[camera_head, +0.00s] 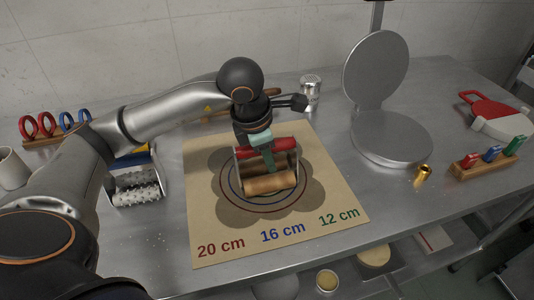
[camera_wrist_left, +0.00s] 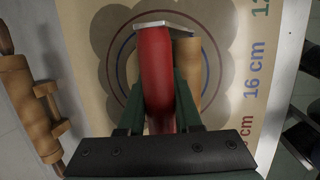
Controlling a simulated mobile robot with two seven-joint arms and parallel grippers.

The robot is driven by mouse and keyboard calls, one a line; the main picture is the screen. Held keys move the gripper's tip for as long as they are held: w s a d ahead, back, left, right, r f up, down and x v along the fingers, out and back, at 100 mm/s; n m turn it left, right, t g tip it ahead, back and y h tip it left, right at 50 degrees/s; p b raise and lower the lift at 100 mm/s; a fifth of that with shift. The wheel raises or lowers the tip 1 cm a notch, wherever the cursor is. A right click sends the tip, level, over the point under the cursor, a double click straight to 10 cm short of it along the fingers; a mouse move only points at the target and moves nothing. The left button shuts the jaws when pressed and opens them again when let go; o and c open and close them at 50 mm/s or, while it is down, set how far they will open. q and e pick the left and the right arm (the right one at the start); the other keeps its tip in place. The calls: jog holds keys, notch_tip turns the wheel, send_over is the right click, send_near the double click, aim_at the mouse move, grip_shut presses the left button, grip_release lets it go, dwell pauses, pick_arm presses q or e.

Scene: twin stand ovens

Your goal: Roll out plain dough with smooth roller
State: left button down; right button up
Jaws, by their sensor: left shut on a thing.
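The smooth roller (camera_head: 268,184) is a plain wooden cylinder in a metal frame with a red handle (camera_head: 283,145). My left gripper (camera_head: 262,150) is shut on the red handle, above the middle of the tan mat (camera_head: 340,205). The mat has coloured rings and the marks 20 cm, 16 cm and 12 cm. In the left wrist view the red handle (camera_wrist_left: 157,75) lies between the fingers, with part of the wooden cylinder (camera_wrist_left: 187,75) beside it. I cannot make out the plain dough; the roller and gripper hide the ring centre. My right gripper is not in view.
A spiked roller (camera_head: 137,187) lies left of the mat. A notched wooden roller (camera_wrist_left: 35,105) lies beside the mat in the wrist view. A shaker (camera_head: 310,92) and a round metal press (camera_head: 392,138) stand behind and right. Bare counter shows right of the mat.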

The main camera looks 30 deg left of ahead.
pick_arm(q)
jog(key=shift+w+a, duration=0.75)
jog(key=shift+a, duration=0.05)
jog(key=shift+w+a+f+b, duration=0.2)
jog(key=shift+w+a+b, duration=0.45)
jog(key=shift+a, duration=0.25)
jog(key=shift+s+d, duration=1.55)
jog(key=shift+d, duration=0.3)
jog(key=shift+r, duration=0.1)
jog(key=shift+r+p, duration=2.3)
jog(key=shift+r, duration=0.8)
jog(key=shift+f, duration=0.2)
